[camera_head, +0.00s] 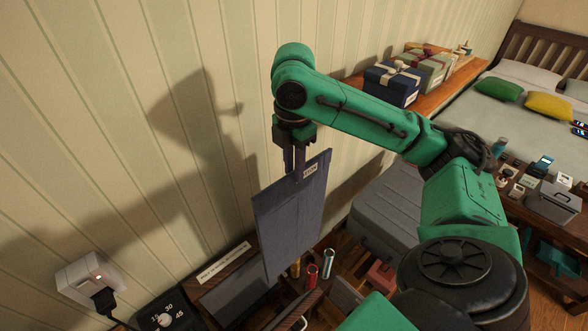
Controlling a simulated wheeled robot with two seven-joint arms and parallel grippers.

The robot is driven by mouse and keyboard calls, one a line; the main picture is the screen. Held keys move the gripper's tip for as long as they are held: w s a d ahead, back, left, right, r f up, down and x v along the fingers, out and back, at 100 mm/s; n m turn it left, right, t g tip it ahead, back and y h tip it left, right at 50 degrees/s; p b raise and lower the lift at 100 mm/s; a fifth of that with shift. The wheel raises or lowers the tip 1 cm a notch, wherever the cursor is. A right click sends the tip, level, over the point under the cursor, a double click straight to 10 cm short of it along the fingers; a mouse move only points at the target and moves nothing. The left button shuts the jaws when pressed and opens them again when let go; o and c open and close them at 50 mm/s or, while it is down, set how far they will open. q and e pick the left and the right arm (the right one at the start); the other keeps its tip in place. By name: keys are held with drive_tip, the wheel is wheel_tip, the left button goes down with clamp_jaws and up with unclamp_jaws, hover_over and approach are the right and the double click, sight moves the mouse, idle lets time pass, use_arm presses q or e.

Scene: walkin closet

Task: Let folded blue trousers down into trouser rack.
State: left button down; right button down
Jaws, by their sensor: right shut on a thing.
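My left gripper is not in view.
A red can (312,274) and a clear tube (328,262) stand right of the trousers. A grey suitcase (385,215) lies behind. A wall socket with a plug (92,280) and a dial timer (165,318) are at left. Gift boxes (392,84) sit on a shelf by the wall.

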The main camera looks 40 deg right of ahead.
wheel_tip(320, 180, up, 20)
drive_tip(key=shift+f, duration=0.2)
idle(0.5)
wheel_tip(320, 180, down, 12)
drive_tip(key=b, duration=1.2)
drive_tip(key=shift+w+f, duration=0.1)
drive_tip(key=shift+f, duration=0.05)
drive_tip(key=shift+r, duration=0.25)
